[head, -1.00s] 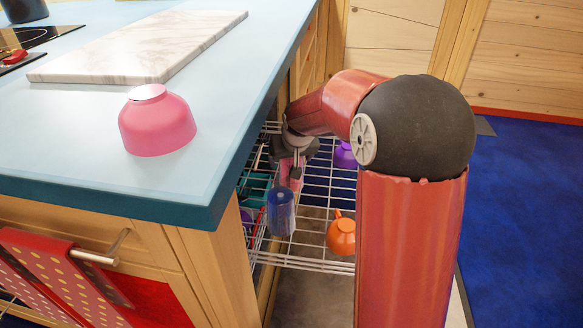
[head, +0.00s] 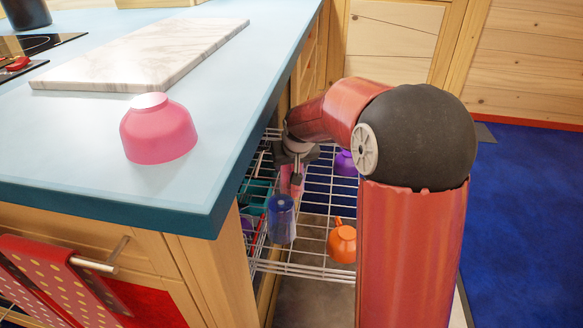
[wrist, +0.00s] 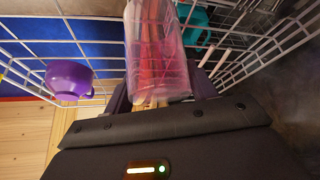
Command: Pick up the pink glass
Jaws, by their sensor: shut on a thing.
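The pink glass (wrist: 158,50) is a translucent tumbler in the middle of the wrist view, inside the wire dish rack. In the head view a small part of the pink glass (head: 285,180) shows below my gripper, behind a blue glass. My gripper (wrist: 160,100) is shut on the pink glass, with a dark finger on each side of its near end. In the head view my gripper (head: 296,160) is over the rack and points down, partly hidden by the counter edge and my arm.
The wire rack (head: 325,208) also holds a blue glass (head: 281,220), an orange mug (head: 342,243), a purple cup (head: 345,163) and a teal item (head: 256,196). The counter (head: 75,160) overhangs its left side and carries a pink bowl (head: 158,132) and a marble board (head: 150,55).

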